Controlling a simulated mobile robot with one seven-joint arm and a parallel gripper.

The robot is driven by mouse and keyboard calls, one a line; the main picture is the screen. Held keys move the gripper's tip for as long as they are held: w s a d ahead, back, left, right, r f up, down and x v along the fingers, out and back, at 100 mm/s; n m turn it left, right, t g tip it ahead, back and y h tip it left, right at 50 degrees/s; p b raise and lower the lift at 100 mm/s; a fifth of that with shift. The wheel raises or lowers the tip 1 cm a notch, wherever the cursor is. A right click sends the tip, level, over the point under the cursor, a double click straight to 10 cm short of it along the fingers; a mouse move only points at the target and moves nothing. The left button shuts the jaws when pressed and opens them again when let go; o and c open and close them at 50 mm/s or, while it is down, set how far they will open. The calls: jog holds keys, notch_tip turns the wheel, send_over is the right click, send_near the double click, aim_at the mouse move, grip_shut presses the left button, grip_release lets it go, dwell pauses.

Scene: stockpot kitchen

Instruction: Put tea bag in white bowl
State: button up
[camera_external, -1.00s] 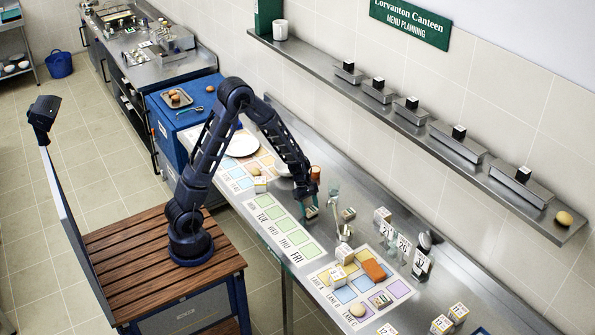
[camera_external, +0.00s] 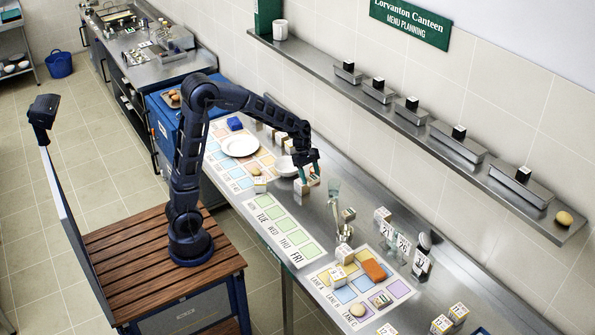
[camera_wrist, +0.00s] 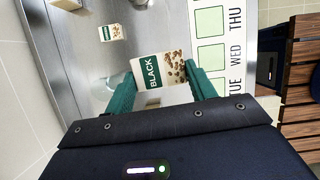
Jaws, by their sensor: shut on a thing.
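My gripper (camera_wrist: 165,95) is shut on a tea bag (camera_wrist: 152,72), a flat cream packet with a green band reading BLACK and a picture of brown bits. The teal fingers press it from both sides. In the external view my gripper (camera_external: 308,174) is raised over the steel counter, with the tea bag partly hidden between the fingers. The white bowl (camera_external: 284,166) stands on the counter just left of and behind my gripper. Its right side is partly covered by the gripper.
A white plate (camera_external: 241,145) lies further left on the coloured mat. The weekday strip (camera_external: 283,229) in front is clear.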

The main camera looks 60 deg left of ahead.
jog(key=shift+r, duration=0.25)
jog(key=shift+w+a, duration=0.15)
jog(key=shift+a, duration=0.15)
jog(key=w+a+n+t, duration=0.1)
jog(key=w+a+n, duration=0.35)
jog(key=a, duration=0.95)
jog(key=r+n+t+y, duration=0.1)
jog(key=r+n+t, duration=0.1)
jog(key=n, duration=0.2)
send_over(285, 166)
jog(key=s+d, duration=0.2)
jog(key=d, duration=0.1)
notch_tip(285, 166, down, 20)
jog(key=shift+f, duration=0.1)
jog(key=shift+f, duration=0.5)
